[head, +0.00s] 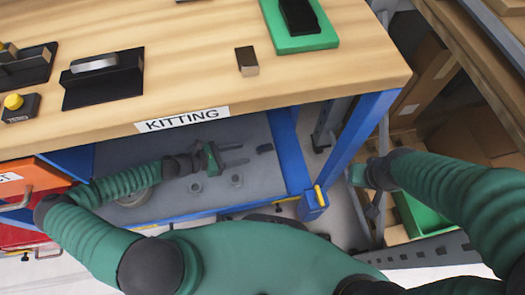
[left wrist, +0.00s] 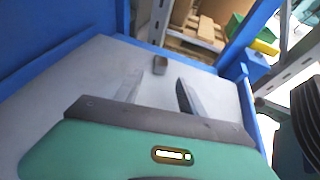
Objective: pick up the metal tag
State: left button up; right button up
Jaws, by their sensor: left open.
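A small dark grey piece (head: 264,148), which may be the metal tag, lies on the grey lower shelf (head: 262,182) under the bench. It also shows in the left wrist view (left wrist: 160,65) as a small grey block just past the fingertips, roughly centred between them. My left gripper (head: 246,154) is open and empty, reaching over the shelf with its fingers toward the piece. It also shows in the left wrist view (left wrist: 158,82). My right gripper (head: 358,175) is at the right beside the bench leg, and its fingers cannot be made out.
The wooden benchtop (head: 330,75) overhangs the shelf. Blue legs (head: 360,140) stand at the shelf's right end. Small grey cylinders (head: 236,180) and a round disc (head: 133,197) sit near my left forearm. Cardboard boxes (head: 480,125) stand at the right.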

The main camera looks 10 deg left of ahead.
pick_arm(q)
jog(key=b+x, duration=0.2)
jog(key=x, duration=0.3)
jog(key=shift+d+f, duration=0.2)
jog(key=shift+f, duration=0.1)
jog(key=shift+w+d+b, duration=0.3)
jog(key=shift+b, duration=0.05)
grip_shut()
